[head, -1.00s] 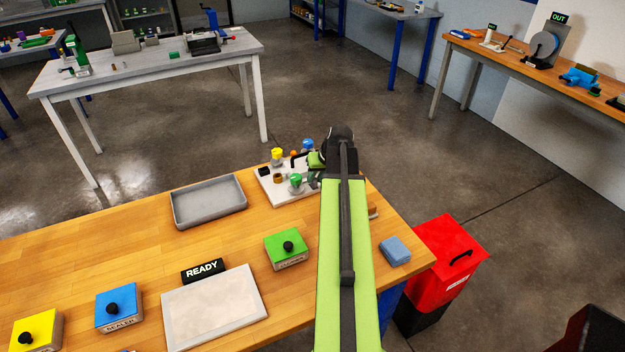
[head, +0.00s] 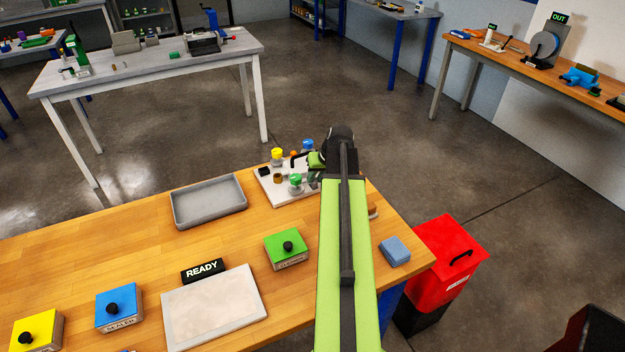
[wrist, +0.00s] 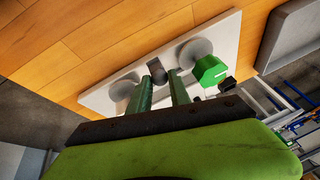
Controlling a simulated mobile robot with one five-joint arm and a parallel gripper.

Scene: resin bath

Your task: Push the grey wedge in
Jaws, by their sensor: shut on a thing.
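A dark grey block (wrist: 157,70), which looks like the grey wedge, sits between the tips of my gripper (wrist: 160,82) in the wrist view. The two green fingers are shut on it, close over the white board (wrist: 226,50). How far the wedge is seated cannot be told. In the head view the white board (head: 268,193) lies at the far right part of the wooden bench, and my gripper (head: 316,178) is over its right side. My arm hides part of the board and the wedge there.
A yellow knob (head: 277,154), a green knob (head: 295,180) and a blue knob (head: 307,145) stand on the board near my gripper. A grey tray (head: 208,219) lies left of it. A green box (head: 286,262) and a blue block (head: 395,250) are nearer. Bare bench lies between.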

